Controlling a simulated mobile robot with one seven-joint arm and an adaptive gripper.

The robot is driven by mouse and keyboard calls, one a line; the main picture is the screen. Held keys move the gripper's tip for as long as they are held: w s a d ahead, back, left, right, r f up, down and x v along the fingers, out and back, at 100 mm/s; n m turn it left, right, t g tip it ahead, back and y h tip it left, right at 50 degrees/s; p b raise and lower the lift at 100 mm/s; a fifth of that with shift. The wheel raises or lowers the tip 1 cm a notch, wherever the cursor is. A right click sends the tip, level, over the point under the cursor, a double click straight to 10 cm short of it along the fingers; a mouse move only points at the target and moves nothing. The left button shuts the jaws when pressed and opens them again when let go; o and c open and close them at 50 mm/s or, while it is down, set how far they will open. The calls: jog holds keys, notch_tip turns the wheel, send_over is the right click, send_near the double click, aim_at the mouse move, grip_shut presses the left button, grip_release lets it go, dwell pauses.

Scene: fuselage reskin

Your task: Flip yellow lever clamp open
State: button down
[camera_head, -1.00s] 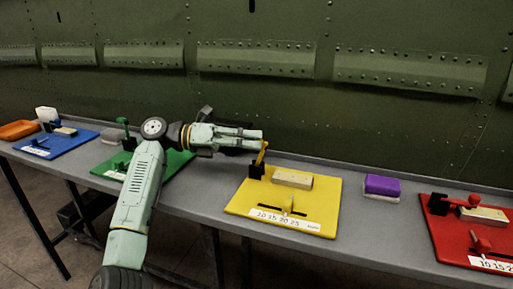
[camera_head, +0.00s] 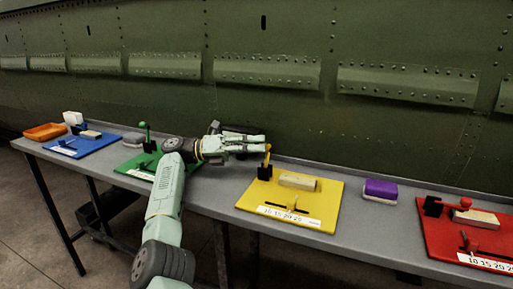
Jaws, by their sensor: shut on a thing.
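The yellow board (camera_head: 325,212) lies on the grey bench and carries a black clamp base (camera_head: 264,173) at its back left. The yellow lever (camera_head: 268,158) of that clamp stands nearly upright above the base. My gripper (camera_head: 264,145) comes from the left with its fingertips at the top of the yellow lever, shut on it. The fingers hide part of the lever's upper end. A wooden block (camera_head: 298,181) lies on the board beside the clamp, with the lever not over it.
A purple block (camera_head: 381,189) stands on the bench to the right, before the red board (camera_head: 437,238). The green board (camera_head: 134,163) and blue board (camera_head: 88,143) lie to the left. An orange tray (camera_head: 45,132) is at the far left. The riveted green fuselage panel (camera_head: 380,50) rises behind.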

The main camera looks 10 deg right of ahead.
dwell(0.3)
jog(key=c, duration=1.5)
grip_release()
jog(key=shift+o, duration=0.2)
jog(key=shift+r, duration=0.1)
notch_tip(320, 180, up, 10)
